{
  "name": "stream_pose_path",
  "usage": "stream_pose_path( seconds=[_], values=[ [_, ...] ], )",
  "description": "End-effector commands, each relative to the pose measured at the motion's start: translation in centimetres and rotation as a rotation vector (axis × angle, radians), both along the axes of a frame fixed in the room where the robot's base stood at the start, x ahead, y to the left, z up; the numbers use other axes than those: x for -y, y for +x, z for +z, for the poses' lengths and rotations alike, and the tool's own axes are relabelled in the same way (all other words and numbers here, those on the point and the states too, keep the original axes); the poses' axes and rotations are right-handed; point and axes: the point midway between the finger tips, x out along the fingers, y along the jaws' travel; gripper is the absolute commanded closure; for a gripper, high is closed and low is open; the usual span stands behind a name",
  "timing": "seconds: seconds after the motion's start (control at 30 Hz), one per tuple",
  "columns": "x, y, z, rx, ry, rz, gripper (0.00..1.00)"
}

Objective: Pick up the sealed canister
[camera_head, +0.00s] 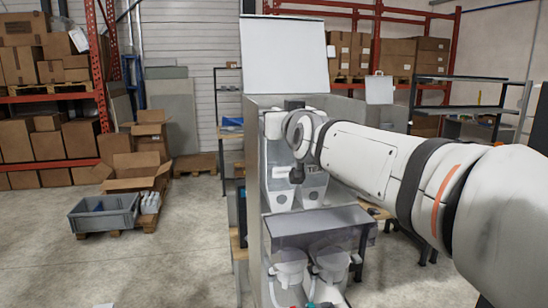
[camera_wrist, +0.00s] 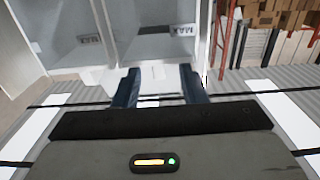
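No sealed canister can be made out for certain in either view. In the wrist view my gripper (camera_wrist: 160,88) has its two dark fingers spread apart, with no object visible between them. Ahead of the fingers are two clear-walled dispenser bins, a left bin (camera_wrist: 75,22) and a right bin (camera_wrist: 150,22), each with a MAX label. In the head view my arm reaches in from the right to the dispenser row (camera_head: 272,215), and its wrist covers part of the upper bins. A dark part of my gripper (camera_head: 296,174) shows in front of the bins there.
Below the upper bins, a clear-fronted shelf (camera_head: 318,222) stands over white funnel-like units (camera_head: 291,266). A white panel (camera_head: 284,55) rises behind the row. A grey crate (camera_head: 104,216) and cardboard boxes (camera_head: 137,170) stand at left. The floor between crate and row is clear.

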Motion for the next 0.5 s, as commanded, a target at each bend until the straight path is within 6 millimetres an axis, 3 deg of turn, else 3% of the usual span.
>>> stream_pose_path(
  seconds=[0.23,0.5],
  values=[
    [-1.0,3.7,-0.1,-0.003,0.0,-0.001,0.62],
    [-1.3,4.8,0.0,0.0,0.001,-0.001,0.62]
  ],
)
